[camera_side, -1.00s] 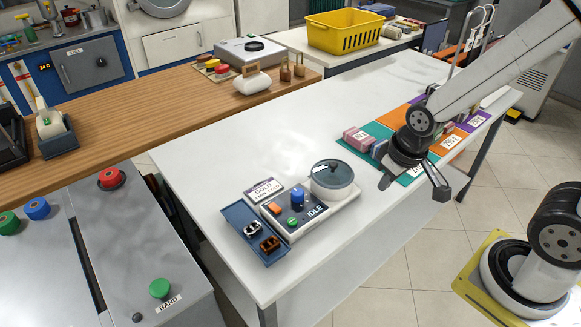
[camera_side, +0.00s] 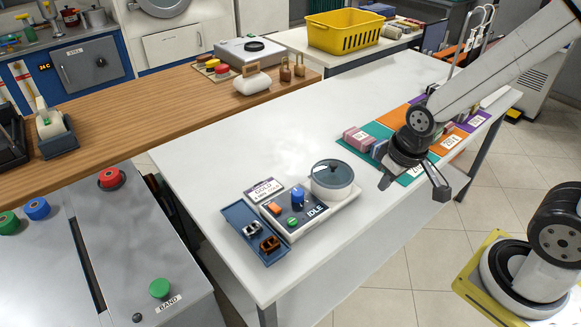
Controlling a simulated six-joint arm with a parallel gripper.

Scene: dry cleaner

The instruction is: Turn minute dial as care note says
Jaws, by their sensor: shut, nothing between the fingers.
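A small control unit (camera_side: 276,213) stands on the white table, its display reading IDLE. It carries a blue knob (camera_side: 297,196), an orange rocker switch (camera_side: 275,209) and a small green button (camera_side: 293,222). I cannot tell the knob's setting at this size. A care note (camera_side: 264,189) behind the unit reads COLD, with a smaller second line that I cannot read surely. A round pot with a glass lid (camera_side: 332,178) sits at the unit's right. My gripper (camera_side: 440,191) is shut and empty, well to the right of the knob, above the table's right edge.
A blue tray (camera_side: 247,227) left of the unit holds a white clip (camera_side: 252,228) and a brown clip (camera_side: 269,243). Coloured mats with a pink block (camera_side: 357,138) lie near my gripper. The white table (camera_side: 230,145) is clear behind the unit.

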